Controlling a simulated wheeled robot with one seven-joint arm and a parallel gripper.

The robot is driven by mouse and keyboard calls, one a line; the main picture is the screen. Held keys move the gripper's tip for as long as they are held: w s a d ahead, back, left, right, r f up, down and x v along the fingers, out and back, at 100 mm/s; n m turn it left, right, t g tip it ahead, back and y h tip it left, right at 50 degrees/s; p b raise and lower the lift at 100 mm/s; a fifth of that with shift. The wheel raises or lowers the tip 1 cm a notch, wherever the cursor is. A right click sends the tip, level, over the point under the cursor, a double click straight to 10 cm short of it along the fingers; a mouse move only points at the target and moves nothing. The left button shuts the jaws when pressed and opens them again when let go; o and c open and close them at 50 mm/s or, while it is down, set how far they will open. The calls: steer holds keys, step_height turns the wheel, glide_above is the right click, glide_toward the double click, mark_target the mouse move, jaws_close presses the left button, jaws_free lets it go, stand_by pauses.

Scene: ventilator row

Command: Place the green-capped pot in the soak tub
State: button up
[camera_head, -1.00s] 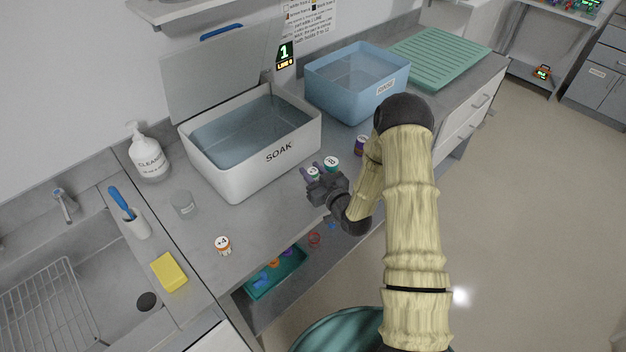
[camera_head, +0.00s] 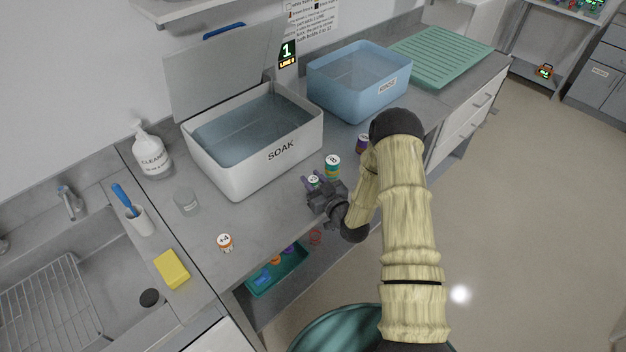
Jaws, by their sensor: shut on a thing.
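The soak tub (camera_head: 246,178) is a white box marked SOAK. Its lid stands raised behind it and it holds clear liquid. My gripper (camera_head: 313,182) is in front of the tub's right front corner, near the counter's front edge. It is shut on a small pot (camera_head: 314,179) with a white numbered top and what looks like a green cap rim. The fingers hide most of this pot, and I cannot tell if it touches the counter.
A blue rinse tub (camera_head: 345,100) stands right of the soak tub. A purple pot (camera_head: 362,142) is partly hidden by my arm. An orange-banded pot (camera_head: 225,242), a clear jar (camera_head: 186,203) and a cleaner bottle (camera_head: 151,152) stand left. The counter before the soak tub is mostly clear.

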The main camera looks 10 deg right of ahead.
steer(key=shift+f, duration=0.2)
steer(key=o, duration=1)
steer(key=shift+c, duration=0.2)
steer(key=shift+r, duration=0.1)
steer(key=shift+r, duration=0.15)
steer(key=b+v, duration=0.3)
steer(key=v, duration=0.9)
steer(key=shift+b, duration=0.3)
steer(key=shift+w, duration=0.1)
